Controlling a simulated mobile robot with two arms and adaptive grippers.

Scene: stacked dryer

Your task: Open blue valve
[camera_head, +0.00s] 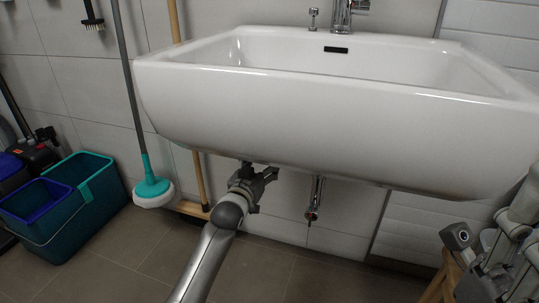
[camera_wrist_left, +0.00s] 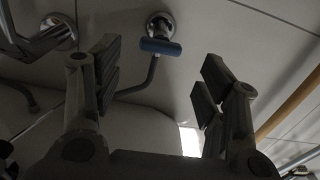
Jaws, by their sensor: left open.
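The blue valve (camera_wrist_left: 160,46) shows in the left wrist view as a short blue handle on a round chrome wall fitting, with a thin hose running down from it. My left gripper (camera_wrist_left: 157,78) is open, its two fingers apart and nothing between them. The valve appears beyond the gap between the fingertips, and I see no contact. In the head view the left gripper (camera_head: 262,180) is just under the front of the sink, and the blue valve is hidden there. My right arm (camera_head: 515,235) is at the lower right; its finger state is unclear.
The white sink (camera_head: 330,115) overhangs the left gripper. A chrome fitting with a red part (camera_head: 312,212) hangs to its right. A mop (camera_head: 153,188), a wooden pole (camera_head: 200,178) and a teal bucket (camera_head: 75,225) stand left. A chrome pipe (camera_wrist_left: 50,33) is left in the wrist view.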

